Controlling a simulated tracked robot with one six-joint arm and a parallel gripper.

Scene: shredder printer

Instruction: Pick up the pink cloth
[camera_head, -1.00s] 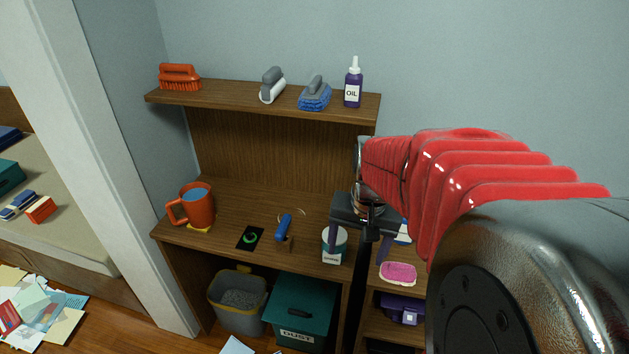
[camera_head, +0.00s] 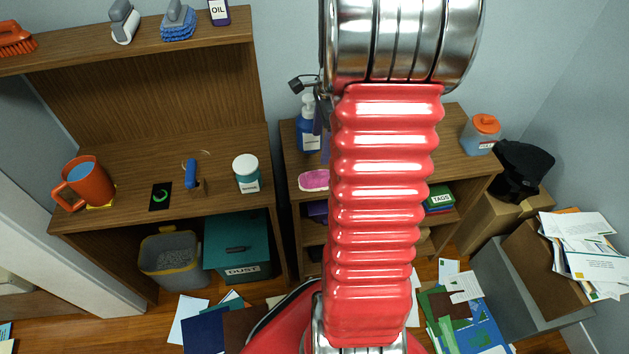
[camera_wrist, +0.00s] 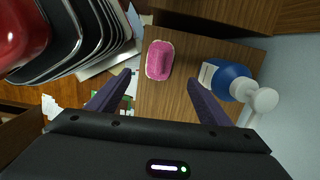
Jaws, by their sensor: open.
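The pink cloth (camera_head: 314,180) lies on top of the low wooden shelf unit (camera_head: 292,158), near its left front edge. In the wrist view the pink cloth (camera_wrist: 159,60) shows as a rounded, folded pad on the wooden top. My gripper (camera_wrist: 159,79) is open and empty, its two dark fingers spread left and right. The cloth appears between and just beyond the fingertips in that view, apart from them; the height gap is hard to tell. In the head view my red arm hides most of the gripper.
A blue bottle with a white pump (camera_wrist: 228,80) stands close to the right of the cloth; it also shows in the head view (camera_head: 308,138). The desk (camera_head: 125,170) at left holds an orange mug (camera_head: 84,182) and a white tub (camera_head: 246,172). Papers (camera_head: 463,320) litter the floor.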

